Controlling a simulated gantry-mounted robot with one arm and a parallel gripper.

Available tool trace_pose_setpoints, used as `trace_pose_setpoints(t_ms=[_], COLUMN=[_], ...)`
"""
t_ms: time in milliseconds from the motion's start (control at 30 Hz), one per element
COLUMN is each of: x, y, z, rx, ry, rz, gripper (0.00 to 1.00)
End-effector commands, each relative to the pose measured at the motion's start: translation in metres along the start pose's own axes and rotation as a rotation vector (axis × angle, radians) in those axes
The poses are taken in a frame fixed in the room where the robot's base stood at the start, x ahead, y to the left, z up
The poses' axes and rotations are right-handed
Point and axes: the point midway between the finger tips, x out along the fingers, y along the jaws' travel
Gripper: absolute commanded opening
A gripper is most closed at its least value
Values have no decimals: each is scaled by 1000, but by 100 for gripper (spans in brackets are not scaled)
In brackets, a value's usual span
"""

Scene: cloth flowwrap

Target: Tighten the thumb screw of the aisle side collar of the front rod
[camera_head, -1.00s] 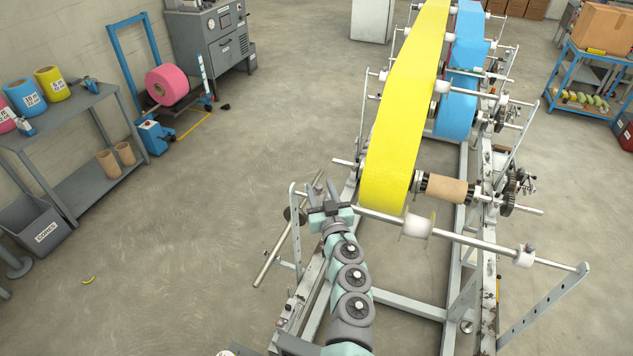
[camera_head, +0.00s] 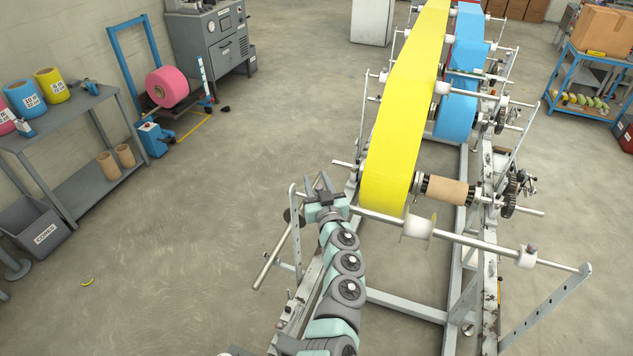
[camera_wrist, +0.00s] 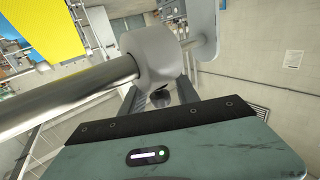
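The front rod (camera_head: 470,241) crosses the near end of the stand. In the wrist view the rod (camera_wrist: 70,96) enters a pale grey collar (camera_wrist: 158,55) close in front of me. I take this as the aisle side collar; in the head view it is not clearly visible behind my gripper. My gripper (camera_head: 322,184) is at the rod's left end. In the wrist view my gripper (camera_wrist: 160,98) has its fingers apart, just below the collar. A dark round piece, probably the thumb screw (camera_wrist: 160,97), shows between them, partly hidden. I cannot tell whether the fingers touch it.
A perforated bracket (camera_head: 296,230) stands just left of my arm, with a loose-looking bar (camera_head: 272,257) beside it. The yellow web (camera_head: 395,130) hangs close to the right.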

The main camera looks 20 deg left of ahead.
Motion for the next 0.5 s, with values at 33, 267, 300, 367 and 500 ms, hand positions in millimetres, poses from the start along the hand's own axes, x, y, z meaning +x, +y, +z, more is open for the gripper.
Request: trace_pose_setpoints(t_ms=[33,267,300,367,500], x=[0,0,0,0,0], y=[0,0,0,0,0], z=[0,0,0,0,0], rx=[0,0,1,1,1], ry=[0,0,0,0,0], rz=[0,0,0,0,0], gripper=[32,13,10,5,0])
